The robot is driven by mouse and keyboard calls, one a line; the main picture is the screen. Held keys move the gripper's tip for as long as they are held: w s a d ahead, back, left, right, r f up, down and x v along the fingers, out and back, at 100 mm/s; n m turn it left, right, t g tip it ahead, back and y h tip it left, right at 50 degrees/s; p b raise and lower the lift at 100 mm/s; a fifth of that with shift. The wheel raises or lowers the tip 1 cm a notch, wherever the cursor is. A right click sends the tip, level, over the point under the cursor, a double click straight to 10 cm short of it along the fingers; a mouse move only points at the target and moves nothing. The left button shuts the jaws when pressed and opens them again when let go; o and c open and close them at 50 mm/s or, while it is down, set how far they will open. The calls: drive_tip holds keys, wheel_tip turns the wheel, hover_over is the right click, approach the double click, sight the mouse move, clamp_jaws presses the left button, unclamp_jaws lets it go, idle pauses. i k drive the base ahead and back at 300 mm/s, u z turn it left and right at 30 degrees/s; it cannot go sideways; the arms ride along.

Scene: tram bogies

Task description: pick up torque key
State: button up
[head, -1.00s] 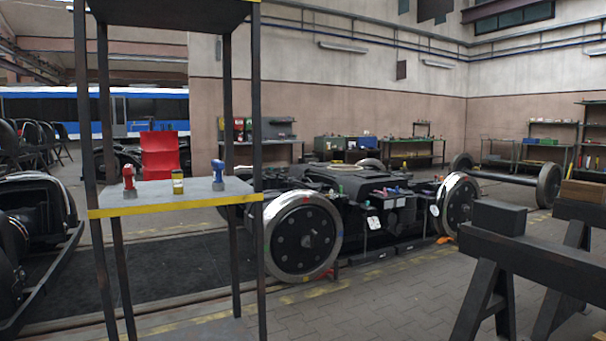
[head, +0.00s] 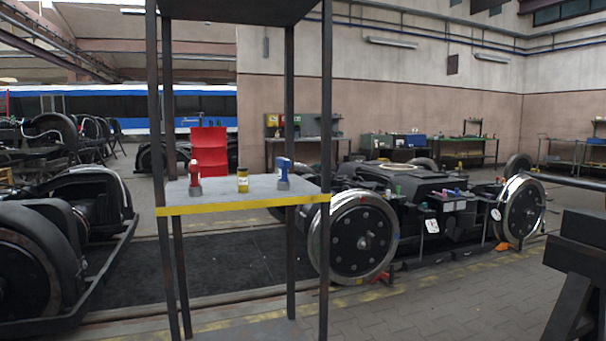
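A shelf rack with a yellow-edged shelf (head: 240,205) stands in front of me, a little left of the middle of the head view. I cannot tell from this distance whether either is the torque key. My gripper is not in view.
A tram bogie with a large wheel (head: 364,240) stands right behind the rack. Another bogie (head: 40,250) is at the left. A black stand (head: 575,270) is at the right edge. Dark rack posts (head: 325,150) frame the shelf. Paved floor (head: 455,300) is free at the front right.

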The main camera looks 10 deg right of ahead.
sight(283, 184)
drive_tip(key=u, duration=0.5)
drive_tip(key=i, duration=1.6)
drive_tip(key=z, duration=0.25)
